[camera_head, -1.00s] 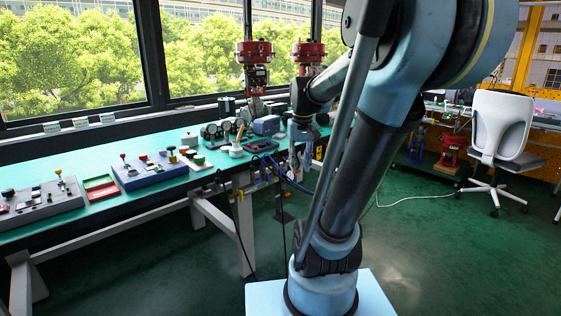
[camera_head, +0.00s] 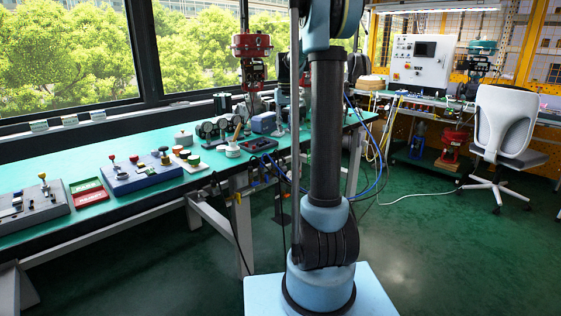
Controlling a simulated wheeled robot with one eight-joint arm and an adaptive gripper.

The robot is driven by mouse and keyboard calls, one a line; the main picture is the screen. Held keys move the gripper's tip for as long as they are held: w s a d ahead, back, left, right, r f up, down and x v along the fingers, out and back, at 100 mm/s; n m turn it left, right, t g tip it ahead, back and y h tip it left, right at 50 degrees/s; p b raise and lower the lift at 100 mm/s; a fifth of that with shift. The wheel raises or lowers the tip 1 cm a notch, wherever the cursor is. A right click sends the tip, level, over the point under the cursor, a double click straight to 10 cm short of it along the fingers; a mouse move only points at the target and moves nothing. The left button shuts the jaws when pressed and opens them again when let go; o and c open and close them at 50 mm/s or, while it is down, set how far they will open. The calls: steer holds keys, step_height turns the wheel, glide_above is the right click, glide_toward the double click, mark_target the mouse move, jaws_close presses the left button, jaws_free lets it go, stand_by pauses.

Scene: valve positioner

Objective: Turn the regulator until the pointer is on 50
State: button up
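My arm stands nearly upright in the middle of the camera_head view, and its upper part leaves the top of the picture. I cannot make out my gripper; it is out of the picture or hidden behind the arm. A red valve actuator (camera_head: 251,46) with a dark positioner body (camera_head: 253,72) stands at the back of the green bench (camera_head: 140,207). A second red actuator is mostly hidden behind my arm. Small round gauges (camera_head: 211,128) sit on the bench to the left. The regulator and its pointer are too small or hidden to tell, and no scale reading shows.
Control boxes (camera_head: 140,175), a red-green tray (camera_head: 88,192) and a blue-grey device (camera_head: 264,122) lie on the bench. Blue hoses (camera_head: 377,165) hang at its right end. A white chair (camera_head: 505,125) and a white panel (camera_head: 420,62) are at right. The floor between is mostly clear.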

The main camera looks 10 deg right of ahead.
mark_target(283, 158)
steer(key=w+f, duration=0.1)
steer(key=f, duration=0.5)
steer(key=w+f, duration=0.1)
steer(key=f, duration=0.5)
steer(key=w+f, duration=0.1)
steer(key=f, duration=0.5)
steer(key=shift+a, duration=0.1)
jaws_close()
